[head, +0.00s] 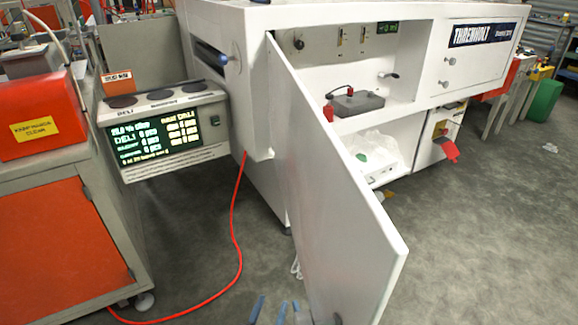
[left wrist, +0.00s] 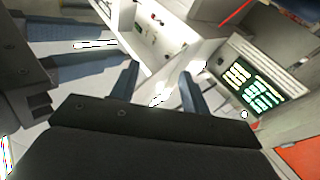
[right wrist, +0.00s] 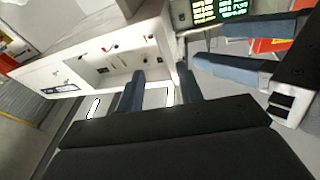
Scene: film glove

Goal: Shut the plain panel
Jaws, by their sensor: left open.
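The plain panel (head: 330,190) is a blank white door on the white machine. In the head view it stands wide open, hinged at its left edge, with its free edge swung out toward me at the lower right. My left gripper (head: 269,310) is open and empty at the bottom edge of the head view, left of the panel's lower end. Its parted fingers show in the left wrist view (left wrist: 158,90). My right gripper (right wrist: 160,90) is open and empty in the right wrist view, close beside the left one. Neither is seen touching the panel.
The open bay holds a grey box (head: 357,103) and a white plastic bag (head: 375,150). A second door (head: 470,60) with a THRENHOLT label is shut. A deli scale (head: 165,125) and an orange cart (head: 55,235) stand left. A red cable (head: 238,240) crosses the floor. Floor right of the panel is clear.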

